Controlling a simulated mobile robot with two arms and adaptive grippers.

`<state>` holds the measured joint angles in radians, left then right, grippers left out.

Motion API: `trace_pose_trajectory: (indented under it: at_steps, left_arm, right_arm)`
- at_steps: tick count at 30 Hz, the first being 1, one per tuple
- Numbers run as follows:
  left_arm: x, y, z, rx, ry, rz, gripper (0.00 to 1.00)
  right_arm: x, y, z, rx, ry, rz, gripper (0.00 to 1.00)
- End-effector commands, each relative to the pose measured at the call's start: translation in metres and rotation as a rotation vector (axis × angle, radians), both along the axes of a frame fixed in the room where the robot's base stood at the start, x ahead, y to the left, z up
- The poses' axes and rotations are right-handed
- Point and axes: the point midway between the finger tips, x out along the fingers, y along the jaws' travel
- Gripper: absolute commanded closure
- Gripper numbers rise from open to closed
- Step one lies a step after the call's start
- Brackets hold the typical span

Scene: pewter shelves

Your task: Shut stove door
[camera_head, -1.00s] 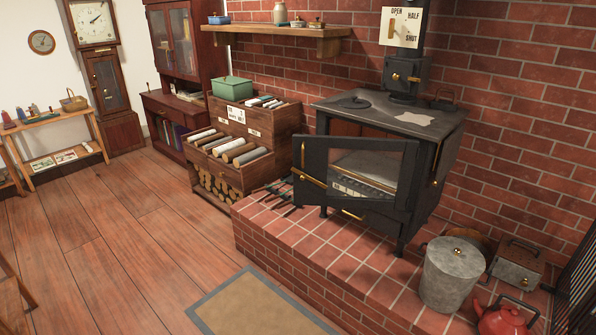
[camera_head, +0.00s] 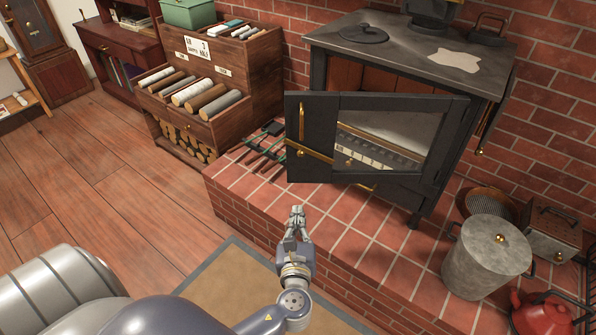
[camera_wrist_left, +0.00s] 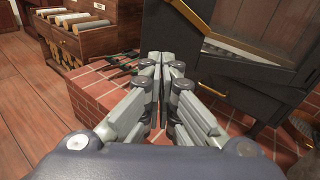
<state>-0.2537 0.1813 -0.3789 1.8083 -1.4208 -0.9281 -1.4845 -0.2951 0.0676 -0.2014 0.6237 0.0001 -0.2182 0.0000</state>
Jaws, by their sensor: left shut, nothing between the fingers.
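The black stove (camera_head: 400,55) stands on the brick hearth, its body behind the door. The stove door (camera_head: 318,140) has a dark frame, a glass pane and a brass handle (camera_head: 308,152). It stands ajar, swung out from the stove front, its free edge at the left. In the left wrist view the door (camera_wrist_left: 215,70) is at the upper right. My left gripper (camera_head: 297,212) is shut and empty, in front of and below the door, apart from it. It also shows in the left wrist view (camera_wrist_left: 165,62). My right gripper is not in view.
The brick hearth (camera_head: 345,215) juts out below the stove. A metal bucket (camera_head: 487,262) and a red kettle (camera_head: 540,315) are at the right. Fire tools (camera_head: 265,145) lie left of the door. A wooden log rack (camera_head: 225,75) stands behind them. A mat (camera_head: 225,285) covers the floor in front.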

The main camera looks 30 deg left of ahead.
Motion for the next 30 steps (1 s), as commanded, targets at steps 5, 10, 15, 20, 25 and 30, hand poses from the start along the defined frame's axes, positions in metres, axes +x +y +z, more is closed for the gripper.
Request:
trace_pose_trajectory:
  at_steps: [5,10,15,20,25,30]
  left_arm:
    - [0.003,0.002,0.041,0.121,-0.047,0.014,1.0]
    - [0.021,0.014,0.045,0.13,-0.051,0.017,1.0]
    - [0.052,0.033,0.044,0.129,-0.051,0.017,1.0]
    - [0.081,0.05,0.043,0.128,-0.05,0.017,1.0]
    - [0.105,0.064,0.043,0.125,-0.048,0.016,1.0]
    - [0.117,0.072,0.041,0.125,-0.047,0.016,1.0]
  right_arm:
    - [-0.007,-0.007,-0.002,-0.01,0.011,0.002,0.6]
    - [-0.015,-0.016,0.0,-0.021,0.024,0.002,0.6]
    - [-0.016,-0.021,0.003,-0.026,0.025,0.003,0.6]
    - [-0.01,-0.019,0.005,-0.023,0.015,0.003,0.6]
    - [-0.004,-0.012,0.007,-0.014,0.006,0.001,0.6]
    - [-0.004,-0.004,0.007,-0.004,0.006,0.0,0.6]
